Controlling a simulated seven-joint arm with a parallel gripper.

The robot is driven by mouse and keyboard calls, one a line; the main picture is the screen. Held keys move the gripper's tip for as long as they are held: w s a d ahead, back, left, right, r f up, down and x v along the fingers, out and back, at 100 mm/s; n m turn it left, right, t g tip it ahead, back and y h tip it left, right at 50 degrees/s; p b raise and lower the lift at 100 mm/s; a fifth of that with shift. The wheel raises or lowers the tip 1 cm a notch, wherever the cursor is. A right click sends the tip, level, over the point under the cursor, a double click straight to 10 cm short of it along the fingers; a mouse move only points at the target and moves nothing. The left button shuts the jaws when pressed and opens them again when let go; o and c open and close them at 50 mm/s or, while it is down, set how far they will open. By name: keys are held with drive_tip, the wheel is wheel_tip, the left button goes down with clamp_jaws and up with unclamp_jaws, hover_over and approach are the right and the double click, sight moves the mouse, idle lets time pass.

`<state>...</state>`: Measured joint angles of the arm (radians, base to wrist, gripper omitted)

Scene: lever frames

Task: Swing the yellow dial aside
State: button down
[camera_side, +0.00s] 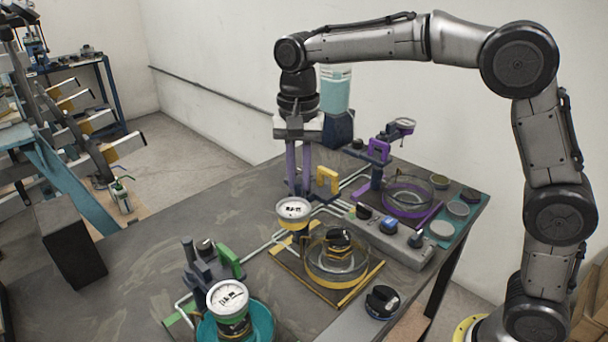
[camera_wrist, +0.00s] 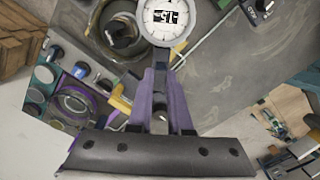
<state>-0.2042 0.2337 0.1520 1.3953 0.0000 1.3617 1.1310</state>
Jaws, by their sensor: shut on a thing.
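The yellow station's dial (camera_side: 293,209) has a round white face and a yellowish rim. In the side view it hangs up and left of the round glass dish (camera_side: 308,262), beside it. It also shows at the top of the wrist view (camera_wrist: 167,18). My gripper (camera_side: 299,190), with purple fingers, points down just behind the dial. In the wrist view the fingers (camera_wrist: 160,82) are closed around the dial's thin arm; the exact contact is partly hidden. A yellow handle (camera_side: 327,180) stands just right of the fingers. A black and yellow piece (camera_side: 341,245) sits in the dish.
The purple station (camera_side: 404,196) stands behind to the right, and the green station with its own dial (camera_side: 227,297) in front to the left. A grey button box (camera_side: 390,235) lies right of the dish. The table's left part is largely clear.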

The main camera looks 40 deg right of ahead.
drive_tip(key=shift+w+a+r+m, duration=0.1)
drive_tip(key=shift+w+m, duration=0.2)
drive_tip(key=shift+m, duration=0.75)
drive_tip(key=shift+w+a+f+m, duration=0.1)
drive_tip(key=shift+w+m, duration=0.2)
drive_tip(key=shift+m, duration=0.8)
drive_tip(key=shift+w+a+r+m, duration=0.1)
drive_tip(key=shift+w+m, duration=0.2)
drive_tip(key=shift+m, duration=0.75)
drive_tip(key=c, duration=0.8)
unclamp_jaws()
drive_tip(key=shift+c, duration=0.2)
wheel_tip(320, 180, up, 14)
